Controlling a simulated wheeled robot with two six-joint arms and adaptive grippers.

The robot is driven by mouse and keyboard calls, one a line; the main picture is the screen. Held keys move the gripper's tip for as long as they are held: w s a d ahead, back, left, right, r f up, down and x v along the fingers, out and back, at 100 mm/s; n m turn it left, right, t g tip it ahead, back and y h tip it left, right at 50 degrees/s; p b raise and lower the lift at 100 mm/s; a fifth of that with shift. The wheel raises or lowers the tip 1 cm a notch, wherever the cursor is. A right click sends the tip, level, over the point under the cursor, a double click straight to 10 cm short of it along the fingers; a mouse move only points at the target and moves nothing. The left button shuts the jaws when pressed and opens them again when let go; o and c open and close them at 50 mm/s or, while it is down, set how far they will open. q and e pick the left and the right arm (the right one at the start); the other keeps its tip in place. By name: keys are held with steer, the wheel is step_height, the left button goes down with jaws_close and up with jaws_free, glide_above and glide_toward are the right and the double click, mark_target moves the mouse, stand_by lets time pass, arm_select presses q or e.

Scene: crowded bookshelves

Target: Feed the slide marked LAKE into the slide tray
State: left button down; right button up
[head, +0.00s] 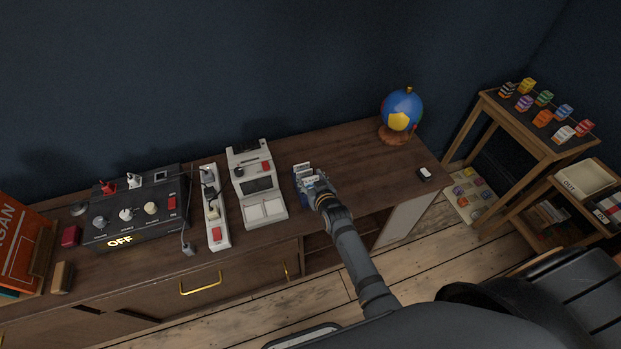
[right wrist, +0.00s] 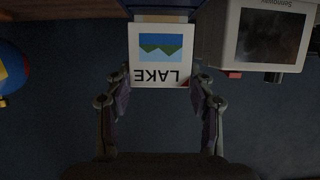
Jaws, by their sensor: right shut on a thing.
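The LAKE slide (right wrist: 160,60) is a white square with a green-and-blue lake picture, its lettering upside down in the right wrist view. My right gripper (head: 318,189) is shut on it, with one finger at each side edge. In the head view the gripper hides most of a small blue-and-white item (head: 301,199) on the cabinet top, which seems to be the slide tray. In the wrist view the slide's far edge meets a blue and pale strip (right wrist: 160,16); I cannot tell whether it is inside. My left gripper is not in view.
A grey viewer (head: 258,186) with a dark screen stands close left of my right gripper. Further left are a power strip (head: 214,207) and a black switch box (head: 134,210). A globe (head: 402,110) stands at the back right. The cabinet top (head: 360,165) between is clear.

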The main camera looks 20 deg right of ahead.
mark_target(311, 186)
steer(key=shift+f+b, duration=1.15)
steer(key=shift+f, duration=0.8)
steer(key=o, duration=0.8)
steer(key=v, duration=1.2)
stand_by(0.5)
